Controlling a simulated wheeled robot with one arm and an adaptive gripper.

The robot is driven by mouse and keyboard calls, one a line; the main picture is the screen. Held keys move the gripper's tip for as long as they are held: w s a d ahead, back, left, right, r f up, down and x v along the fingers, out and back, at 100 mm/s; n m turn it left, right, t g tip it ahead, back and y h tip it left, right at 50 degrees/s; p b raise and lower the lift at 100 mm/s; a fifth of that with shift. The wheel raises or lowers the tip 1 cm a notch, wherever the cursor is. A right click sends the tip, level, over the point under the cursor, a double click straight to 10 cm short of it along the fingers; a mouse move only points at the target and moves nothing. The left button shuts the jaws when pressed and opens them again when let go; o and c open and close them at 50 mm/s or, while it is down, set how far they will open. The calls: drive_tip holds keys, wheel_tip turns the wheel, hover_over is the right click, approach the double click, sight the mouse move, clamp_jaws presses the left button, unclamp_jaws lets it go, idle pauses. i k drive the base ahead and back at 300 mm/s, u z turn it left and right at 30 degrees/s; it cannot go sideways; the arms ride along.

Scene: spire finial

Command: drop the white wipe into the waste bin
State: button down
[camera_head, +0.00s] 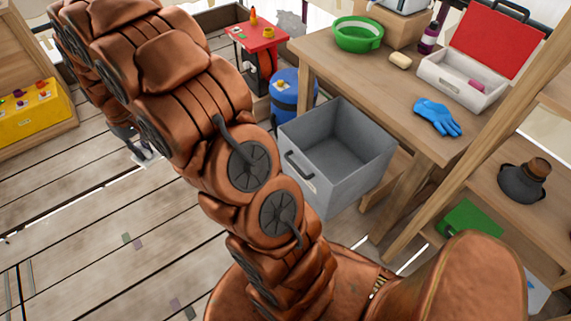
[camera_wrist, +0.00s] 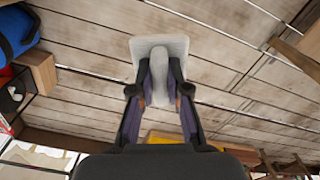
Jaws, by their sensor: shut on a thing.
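My gripper (camera_wrist: 161,92) is shut on the white wipe (camera_wrist: 151,46), which sticks out beyond both fingertips in the wrist view, with plank floor behind it. In the head view the wipe (camera_head: 146,158) is a small pale patch low at the left, behind my arm, and my gripper (camera_head: 136,144) is mostly hidden there. No bin is plainly marked as the waste bin. A grey open-topped box (camera_head: 312,192) with a handle stands at the table's front and looks empty. A blue round container (camera_head: 283,108) stands behind it; I cannot tell which is the bin.
A wooden table (camera_head: 385,108) holds a green bowl (camera_head: 358,35), a blue glove (camera_head: 437,117) and an open white case (camera_head: 455,85). A red stand (camera_head: 259,37) is at the back. A yellow box (camera_head: 35,112) is at the left. The plank floor at left is mostly clear.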

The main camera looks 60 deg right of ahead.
sight(330, 172)
drive_tip(key=z, duration=0.5)
drive_tip(key=i, duration=0.75)
drive_tip(key=z, duration=1.2)
drive_tip(key=i, duration=0.25)
drive_tip(key=z, duration=0.2)
